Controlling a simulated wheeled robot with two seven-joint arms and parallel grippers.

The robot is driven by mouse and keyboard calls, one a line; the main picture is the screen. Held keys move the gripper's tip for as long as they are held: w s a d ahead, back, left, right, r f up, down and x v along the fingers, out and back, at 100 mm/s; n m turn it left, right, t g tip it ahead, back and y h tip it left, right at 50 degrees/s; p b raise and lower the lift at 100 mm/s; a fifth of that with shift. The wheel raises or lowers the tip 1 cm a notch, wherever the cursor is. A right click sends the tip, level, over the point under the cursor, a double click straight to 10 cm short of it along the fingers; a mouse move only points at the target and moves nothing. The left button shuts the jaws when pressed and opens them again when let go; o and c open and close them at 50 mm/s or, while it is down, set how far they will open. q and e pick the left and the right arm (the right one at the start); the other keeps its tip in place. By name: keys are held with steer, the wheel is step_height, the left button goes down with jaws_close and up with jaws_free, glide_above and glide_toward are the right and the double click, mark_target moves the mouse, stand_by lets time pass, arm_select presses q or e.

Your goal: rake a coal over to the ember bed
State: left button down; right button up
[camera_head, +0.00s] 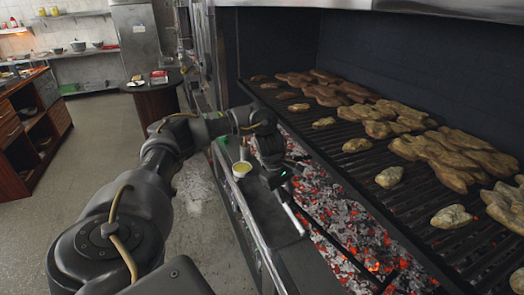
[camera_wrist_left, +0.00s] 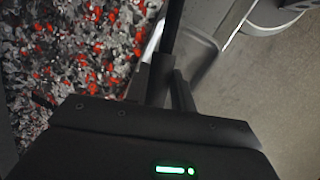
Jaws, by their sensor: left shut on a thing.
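My left gripper (camera_head: 277,180) is over the front edge of the grill, beside the ember bed (camera_head: 335,215). It is shut on a thin rod, which I take to be the rake's handle; the rod shows black between the fingers (camera_wrist_left: 165,88) in the left wrist view (camera_wrist_left: 172,30). In the head view a pale rod (camera_head: 294,217) slants down from the gripper to the front ledge. The ember bed, grey ash with glowing red coals, also fills the left of the wrist view (camera_wrist_left: 65,45). I cannot pick out one separate coal or the rake's head. My right gripper is out of view.
A dark grate (camera_head: 375,178) with several pieces of meat (camera_head: 440,150) lies above the embers. A small cup with a yellow top (camera_head: 242,169) stands on the front ledge (camera_head: 290,258). A round table (camera_head: 153,98) and a wooden cabinet (camera_head: 30,115) stand at left. Floor between is clear.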

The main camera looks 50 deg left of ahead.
arm_select(q)
steer(key=s+a+n+y, duration=0.1)
steer(key=s+a+n, duration=0.1)
steer(key=a, duration=0.6)
steer(key=d+f+p, duration=0.1)
steer(key=d+p, duration=0.1)
steer(key=d, duration=0.5)
steer(key=w+d+p, duration=0.1)
steer(key=d+p, duration=0.2)
steer(key=d, duration=0.5)
steer(key=w+d+f+p, duration=0.1)
steer(key=d+p, duration=0.2)
steer(key=d, duration=0.4)
steer(key=shift+d+f, duration=0.35)
steer(key=shift+s+a+r, duration=0.1)
steer(key=shift+a+r, duration=0.45)
steer(key=shift+a, duration=0.25)
